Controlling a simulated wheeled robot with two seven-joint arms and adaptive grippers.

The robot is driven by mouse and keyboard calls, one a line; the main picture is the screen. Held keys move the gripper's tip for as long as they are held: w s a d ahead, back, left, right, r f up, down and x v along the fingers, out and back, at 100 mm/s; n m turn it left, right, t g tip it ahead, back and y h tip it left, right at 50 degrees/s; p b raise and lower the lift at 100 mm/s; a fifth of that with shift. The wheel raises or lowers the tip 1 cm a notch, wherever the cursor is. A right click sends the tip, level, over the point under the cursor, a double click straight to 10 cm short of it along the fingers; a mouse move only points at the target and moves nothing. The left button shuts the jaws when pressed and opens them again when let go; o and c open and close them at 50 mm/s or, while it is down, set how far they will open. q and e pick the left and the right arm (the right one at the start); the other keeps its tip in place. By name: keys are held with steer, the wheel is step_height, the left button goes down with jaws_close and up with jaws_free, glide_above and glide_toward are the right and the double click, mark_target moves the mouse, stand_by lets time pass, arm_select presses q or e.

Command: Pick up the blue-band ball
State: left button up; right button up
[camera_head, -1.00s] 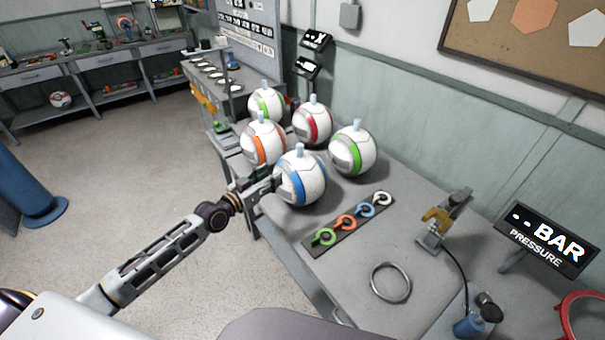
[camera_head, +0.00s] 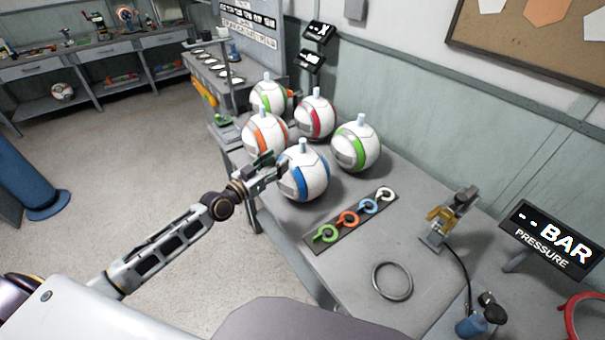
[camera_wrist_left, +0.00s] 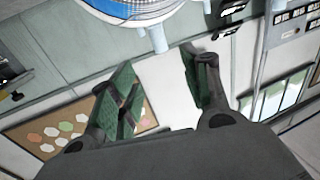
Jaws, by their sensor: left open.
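The blue-band ball (camera_head: 314,182) is white with a blue stripe and a pale peg on top. It sits at the near left side of the table, in front of the other balls. My left gripper (camera_head: 272,166) is open, close to the ball's upper left side; I cannot tell whether it touches. In the left wrist view the open fingers (camera_wrist_left: 163,82) have nothing between them. The ball (camera_wrist_left: 135,10) is partly cut off at the top edge there, its peg pointing down toward the fingers. My right gripper is not in view.
Orange-band (camera_head: 262,136), red-band (camera_head: 317,120) and two green-band balls (camera_head: 358,150) stand close behind. A strip of coloured ring-shaped pieces (camera_head: 347,218), a metal ring (camera_head: 392,281), a clamp-like device (camera_head: 447,219) and a pressure display (camera_head: 547,241) are to the right. Bare table (camera_head: 420,190) lies between.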

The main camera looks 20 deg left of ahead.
arm_select(q)
glide_toward(300, 143)
steer(key=shift+x, duration=1.8)
steer(key=shift+p+x, duration=0.3)
steer(key=shift+x, duration=0.75)
steer(key=shift+w+d, duration=0.15)
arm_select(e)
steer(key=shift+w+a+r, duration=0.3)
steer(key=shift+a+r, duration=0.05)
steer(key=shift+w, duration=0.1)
arm_select(q)
steer(key=shift+w, duration=0.1)
